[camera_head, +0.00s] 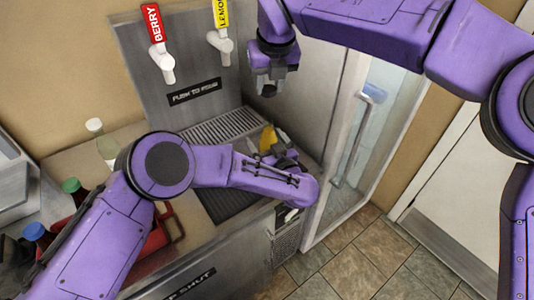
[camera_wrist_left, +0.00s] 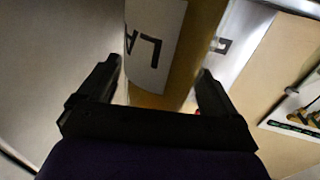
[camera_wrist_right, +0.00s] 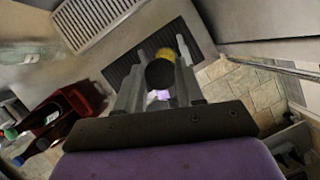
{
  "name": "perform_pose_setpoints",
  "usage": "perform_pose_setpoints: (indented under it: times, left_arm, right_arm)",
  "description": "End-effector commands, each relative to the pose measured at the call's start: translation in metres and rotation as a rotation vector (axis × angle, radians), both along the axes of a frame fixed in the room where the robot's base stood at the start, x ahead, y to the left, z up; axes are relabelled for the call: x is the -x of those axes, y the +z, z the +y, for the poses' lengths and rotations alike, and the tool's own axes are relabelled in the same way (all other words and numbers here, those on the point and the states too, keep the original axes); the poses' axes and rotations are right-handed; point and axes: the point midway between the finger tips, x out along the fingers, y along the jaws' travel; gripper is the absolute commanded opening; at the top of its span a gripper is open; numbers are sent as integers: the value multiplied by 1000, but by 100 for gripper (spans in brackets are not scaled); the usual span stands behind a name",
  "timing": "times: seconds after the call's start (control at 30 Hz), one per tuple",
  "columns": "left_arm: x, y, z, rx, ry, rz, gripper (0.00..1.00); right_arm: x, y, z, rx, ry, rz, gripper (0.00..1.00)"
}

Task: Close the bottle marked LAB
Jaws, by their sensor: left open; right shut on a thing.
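The bottle marked LAB shows in the left wrist view (camera_wrist_left: 157,45) as a yellowish body with a white label reading "LA". Its yellow part also shows in the head view (camera_head: 267,140), on the dark grate, with the rest hidden by my left gripper. My left gripper (camera_wrist_left: 160,70) is open, one finger on each side of the bottle; I cannot tell whether they touch it. My right gripper (camera_head: 268,86) is above the bottle, shut on a dark round cap (camera_wrist_right: 160,74). The bottle's yellow part (camera_wrist_right: 165,53) shows below and beyond the cap in the right wrist view.
Taps marked BERRY (camera_head: 155,30) and LEMON (camera_head: 221,25) hang over a slotted drip tray (camera_head: 222,128). A red crate (camera_head: 160,232) stands at left, with green-capped (camera_head: 72,188) and blue-capped bottles (camera_head: 35,233) near it. A clear bottle (camera_head: 104,145) stands behind. A glass door (camera_head: 362,140) stands right.

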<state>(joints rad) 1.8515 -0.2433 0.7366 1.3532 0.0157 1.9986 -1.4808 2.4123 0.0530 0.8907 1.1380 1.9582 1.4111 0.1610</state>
Motion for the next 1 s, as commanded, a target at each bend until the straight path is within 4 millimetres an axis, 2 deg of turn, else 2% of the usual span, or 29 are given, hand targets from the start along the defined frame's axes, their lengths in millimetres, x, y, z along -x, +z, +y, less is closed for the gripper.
perform_pose_setpoints:
  times: [0.37, 0.6, 0.7, 1.0]
  left_arm:
    - [-5, 0, 3, 0, -1, 0, 92]
    - [-5, 0, 3, 0, -1, 0, 14]
    - [-5, 0, 3, 0, -1, 0, 12]
    - [-5, -1, 3, 0, 0, 2, 12]
  right_arm:
    - [0, 0, 1, 0, 1, 0, 10]
    - [0, 0, 0, 0, 0, 0, 10]
    - [0, -5, 0, 1, 1, 2, 10]
    - [-3, -47, 1, 2, 2, -3, 10]
